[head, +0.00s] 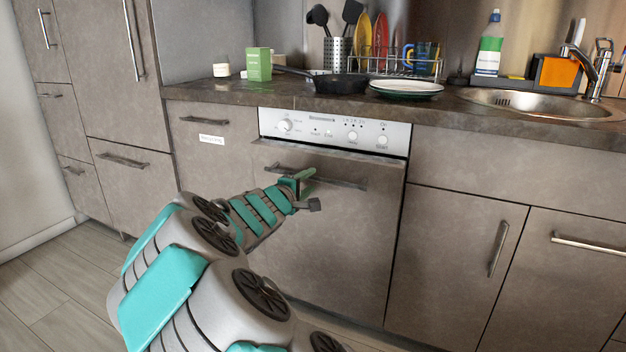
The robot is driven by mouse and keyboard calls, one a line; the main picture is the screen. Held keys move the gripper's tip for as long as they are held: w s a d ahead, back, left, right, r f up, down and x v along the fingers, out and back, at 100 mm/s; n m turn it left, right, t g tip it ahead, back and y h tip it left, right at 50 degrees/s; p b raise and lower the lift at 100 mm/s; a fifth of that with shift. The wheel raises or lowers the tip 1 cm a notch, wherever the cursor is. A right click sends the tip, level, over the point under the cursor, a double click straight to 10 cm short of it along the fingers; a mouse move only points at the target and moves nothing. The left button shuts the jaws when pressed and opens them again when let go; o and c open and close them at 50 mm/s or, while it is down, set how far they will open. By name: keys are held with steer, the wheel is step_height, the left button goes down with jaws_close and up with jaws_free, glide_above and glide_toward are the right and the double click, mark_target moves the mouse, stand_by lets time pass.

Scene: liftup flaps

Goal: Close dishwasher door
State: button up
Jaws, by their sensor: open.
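The dishwasher door (340,235) is a grey-brown front below a white control panel (335,131). It stands upright and nearly flush with the cabinets. Its top edge seems to sit slightly forward of the panel, with a thin dark line between them. A dark bar handle (340,181) runs across its upper part. My gripper (309,190) is open in front of the upper left of the door, close to the handle. I cannot tell whether it touches the handle or the door. My arm hides the door's lower left part.
The counter (430,105) above holds a black pan (341,84), a plate (406,88), a dish rack (395,64) and a green box (258,64). A sink (540,103) is at the right. Closed cabinets flank the dishwasher. Bare floor (60,290) shows at the lower left.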

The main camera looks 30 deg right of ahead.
mark_target(312, 179)
steer(key=shift+x, duration=1.5)
jaws_close()
stand_by(0.4)
